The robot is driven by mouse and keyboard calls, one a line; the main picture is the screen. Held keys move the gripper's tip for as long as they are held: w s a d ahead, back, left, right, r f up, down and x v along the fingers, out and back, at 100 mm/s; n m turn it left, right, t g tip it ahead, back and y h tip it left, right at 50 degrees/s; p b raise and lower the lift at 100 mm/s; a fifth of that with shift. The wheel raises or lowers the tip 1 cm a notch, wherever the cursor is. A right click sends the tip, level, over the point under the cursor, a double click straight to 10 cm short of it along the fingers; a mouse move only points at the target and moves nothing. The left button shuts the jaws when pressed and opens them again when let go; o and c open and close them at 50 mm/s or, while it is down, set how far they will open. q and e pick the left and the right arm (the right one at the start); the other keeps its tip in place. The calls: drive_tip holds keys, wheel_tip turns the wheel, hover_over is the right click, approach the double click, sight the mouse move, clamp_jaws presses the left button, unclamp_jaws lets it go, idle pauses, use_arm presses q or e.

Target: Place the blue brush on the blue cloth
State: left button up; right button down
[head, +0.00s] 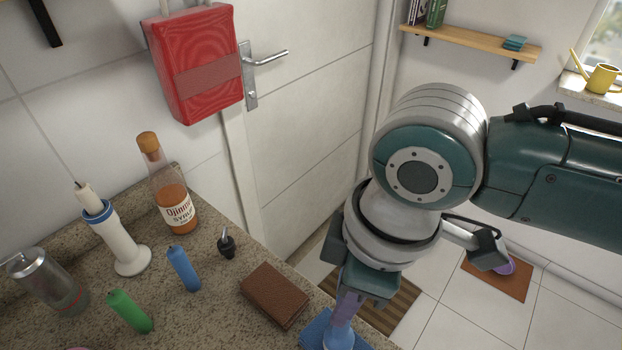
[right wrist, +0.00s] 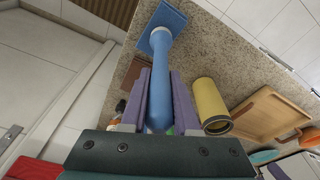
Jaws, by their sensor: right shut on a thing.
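My right gripper (head: 347,308) is shut on the blue brush (head: 339,337) at the bottom of the head view. In the right wrist view, the brush (right wrist: 162,72) runs lengthwise between the two purple fingers of the gripper (right wrist: 160,98). Its far end overlaps the blue cloth (right wrist: 171,17), a flat square on the speckled counter. The cloth (head: 313,329) also shows at the counter's edge in the head view, partly hidden by brush and gripper. I cannot tell whether brush and cloth touch. My left gripper is not in view.
On the counter (head: 222,300), a brown block (head: 274,295) lies just left of the cloth. A yellow cylinder (right wrist: 211,103) shows in the right wrist view.

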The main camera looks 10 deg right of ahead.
drive_tip(key=shift+f, duration=0.2)
drive_tip(key=shift+f, duration=0.2)
drive_tip(key=c, duration=0.7)
unclamp_jaws()
drive_tip(key=shift+o, duration=0.2)
wheel_tip(320, 180, up, 12)
drive_tip(key=d+p, duration=0.1)
drive_tip(key=d, duration=0.1)
drive_tip(key=s+a+f+m+t+y, duration=0.1)
drive_tip(key=s+a+m+t+y, duration=0.15)
drive_tip(key=s+a, duration=0.2)
drive_tip(key=s+d+f+m+h, duration=0.1)
drive_tip(key=s+d+m+h, duration=0.1)
drive_tip(key=d, duration=0.4)
drive_tip(key=s+d+f+m+h, duration=0.1)
drive_tip(key=s+d+m+h, duration=0.1)
drive_tip(key=s+d+m, duration=0.3)
drive_tip(key=shift+s+d+f, duration=0.2)
drive_tip(key=shift+s+d, duration=0.15)
drive_tip(key=shift+d, duration=0.25)
